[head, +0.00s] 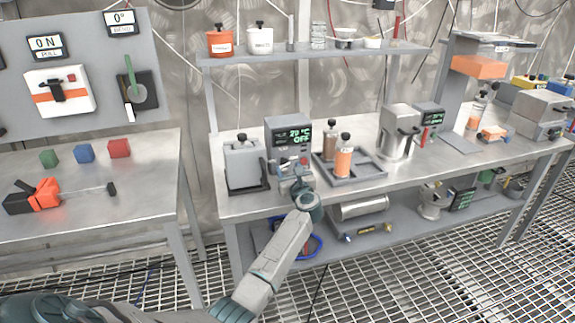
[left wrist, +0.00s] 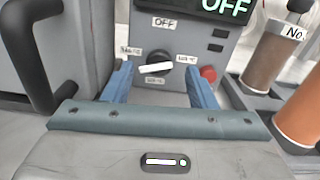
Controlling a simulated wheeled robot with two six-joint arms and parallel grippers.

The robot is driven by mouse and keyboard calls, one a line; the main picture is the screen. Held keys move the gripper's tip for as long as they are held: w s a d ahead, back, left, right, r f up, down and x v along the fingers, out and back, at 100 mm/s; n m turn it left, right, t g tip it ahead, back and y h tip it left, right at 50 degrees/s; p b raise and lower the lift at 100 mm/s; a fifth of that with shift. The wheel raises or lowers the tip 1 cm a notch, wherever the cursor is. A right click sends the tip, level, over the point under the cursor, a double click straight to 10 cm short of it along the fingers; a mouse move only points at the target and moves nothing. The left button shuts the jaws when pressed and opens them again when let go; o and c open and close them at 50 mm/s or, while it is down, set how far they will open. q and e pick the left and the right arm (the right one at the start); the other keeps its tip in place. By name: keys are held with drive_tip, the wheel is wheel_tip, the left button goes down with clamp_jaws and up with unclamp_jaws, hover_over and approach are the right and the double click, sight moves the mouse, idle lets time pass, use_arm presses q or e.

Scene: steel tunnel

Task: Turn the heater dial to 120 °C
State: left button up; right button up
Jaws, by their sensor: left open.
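The heater's control box (head: 288,130) stands on the right bench, and its green display reads about 20 °C and OFF. In the left wrist view the black dial (left wrist: 153,57) is on the box's front face, with a white pointer bar lying nearly level, tilted slightly. The OFF label (left wrist: 164,22) is above the dial. Smaller temperature labels sit left, right and below, too small to read surely. My left gripper (left wrist: 160,90) is open, its blue fingers apart below and to either side of the dial, not closed on it. My right gripper is not in view.
A grey lidded container (head: 243,165) stands close left of the box. A red knob (left wrist: 208,73) is right of the dial. A tray (head: 370,172) with orange and brown bottles is to the right. The left table (head: 130,195) holds colored cubes.

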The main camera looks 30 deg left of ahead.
sight(286, 164)
use_arm(q)
drive_tip(key=shift+x, duration=1.65)
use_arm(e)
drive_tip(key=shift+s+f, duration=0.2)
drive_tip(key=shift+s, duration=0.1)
use_arm(q)
drive_tip(key=shift+s, duration=0.1)
drive_tip(key=c, duration=1)
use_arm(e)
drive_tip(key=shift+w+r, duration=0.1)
